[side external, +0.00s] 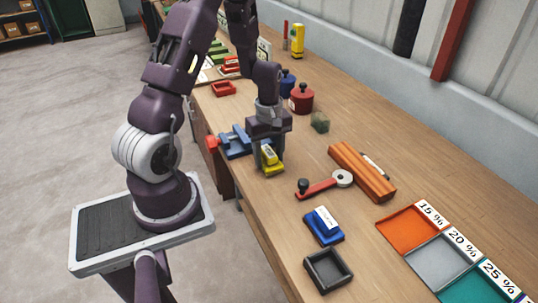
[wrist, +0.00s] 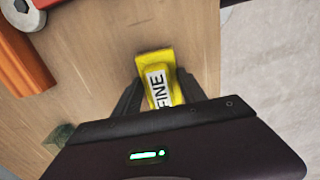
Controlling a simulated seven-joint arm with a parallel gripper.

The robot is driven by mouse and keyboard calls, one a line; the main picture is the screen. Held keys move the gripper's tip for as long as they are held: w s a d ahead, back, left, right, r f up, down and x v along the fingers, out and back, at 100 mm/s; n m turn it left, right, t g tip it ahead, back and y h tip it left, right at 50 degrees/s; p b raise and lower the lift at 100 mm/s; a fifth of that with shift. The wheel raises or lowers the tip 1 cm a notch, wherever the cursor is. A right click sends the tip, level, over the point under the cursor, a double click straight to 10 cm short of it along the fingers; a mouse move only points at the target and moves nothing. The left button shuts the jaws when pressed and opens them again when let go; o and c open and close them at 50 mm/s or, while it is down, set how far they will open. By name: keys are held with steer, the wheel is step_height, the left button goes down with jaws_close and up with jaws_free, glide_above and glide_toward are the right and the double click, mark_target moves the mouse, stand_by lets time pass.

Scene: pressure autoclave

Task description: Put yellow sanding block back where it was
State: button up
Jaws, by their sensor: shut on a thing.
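The yellow sanding block (side external: 270,159) has a white label, which reads "FINE" on the block in the wrist view (wrist: 160,68). My gripper (side external: 268,165) is shut on it, with one dark finger on each side in the wrist view (wrist: 155,92). The block is over the wooden bench near its front edge, just right of a blue vise (side external: 235,143). I cannot tell whether it touches the bench. A blue block with a white label (side external: 324,226) sits farther along the bench.
A red-handled tool (side external: 320,188) and an orange beam (side external: 362,172) lie to the right. A dark tray (side external: 328,270) and orange, grey and teal trays (side external: 408,232) stand nearer the camera. Red (side external: 301,98) and blue canisters stand behind. Bare bench lies around my gripper.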

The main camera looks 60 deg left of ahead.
mark_target(269, 151)
steer(key=o, duration=1.3)
steer(key=shift+f, duration=0.1)
steer(key=shift+r, duration=0.45)
steer(key=s+d+r+m+t, duration=0.1)
steer(key=d+r+m, duration=0.15)
steer(key=r, duration=0.65)
steer(key=d+r+m+t, duration=0.15)
steer(key=d+r, duration=0.25)
steer(key=r, duration=0.5)
steer(key=s+d+r+m+t, duration=0.3)
steer(key=s+d+r+m, duration=0.4)
steer(key=s+d+m, duration=0.5)
steer(key=shift+s+m, duration=0.2)
steer(key=shift+m, duration=0.8)
